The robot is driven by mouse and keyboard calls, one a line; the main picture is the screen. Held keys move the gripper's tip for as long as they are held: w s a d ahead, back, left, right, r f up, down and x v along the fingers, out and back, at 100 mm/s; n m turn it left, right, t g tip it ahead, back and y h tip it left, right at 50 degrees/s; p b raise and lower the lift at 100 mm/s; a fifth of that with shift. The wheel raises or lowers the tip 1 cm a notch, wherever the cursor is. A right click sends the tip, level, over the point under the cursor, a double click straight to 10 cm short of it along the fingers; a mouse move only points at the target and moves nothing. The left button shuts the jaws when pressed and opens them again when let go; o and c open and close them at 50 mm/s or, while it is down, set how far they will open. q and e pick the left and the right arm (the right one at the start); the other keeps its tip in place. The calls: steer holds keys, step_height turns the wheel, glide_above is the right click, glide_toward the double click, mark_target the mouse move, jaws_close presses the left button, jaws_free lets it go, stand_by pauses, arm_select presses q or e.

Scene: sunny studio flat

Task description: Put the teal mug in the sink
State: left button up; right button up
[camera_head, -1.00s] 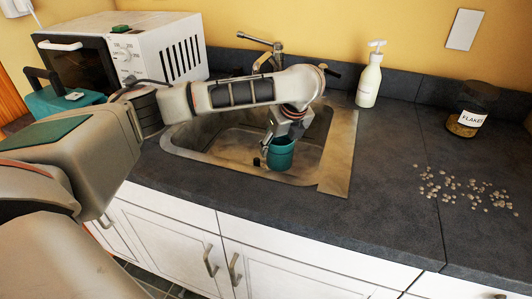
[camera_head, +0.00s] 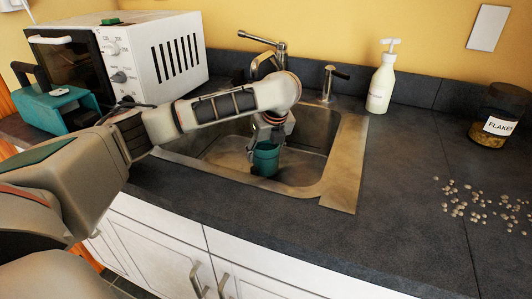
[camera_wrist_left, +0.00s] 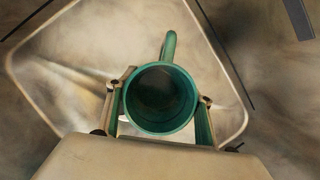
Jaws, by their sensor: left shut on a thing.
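The teal mug (camera_head: 265,160) is upright inside the metal sink (camera_head: 315,150), near its front wall. My left gripper (camera_head: 268,138) reaches down from above and is shut on the mug. In the left wrist view, the mug (camera_wrist_left: 160,97) sits between the two fingers of my left gripper (camera_wrist_left: 160,105), one on each side, with its handle pointing away. The mug looks empty. I cannot tell whether its base touches the sink floor. The sink basin (camera_wrist_left: 70,85) surrounds it in this view. My right gripper is not in view.
A faucet (camera_head: 268,48) stands behind the sink. A soap bottle (camera_head: 382,80) is to its right. A jar of flakes (camera_head: 497,120) and scattered pebbles (camera_head: 475,200) lie further right. A microwave (camera_head: 130,60) and a teal toaster-like thing (camera_head: 55,108) stand left.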

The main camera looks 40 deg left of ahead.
mark_target(266, 144)
arm_select(q)
steer(key=o, duration=1.5)
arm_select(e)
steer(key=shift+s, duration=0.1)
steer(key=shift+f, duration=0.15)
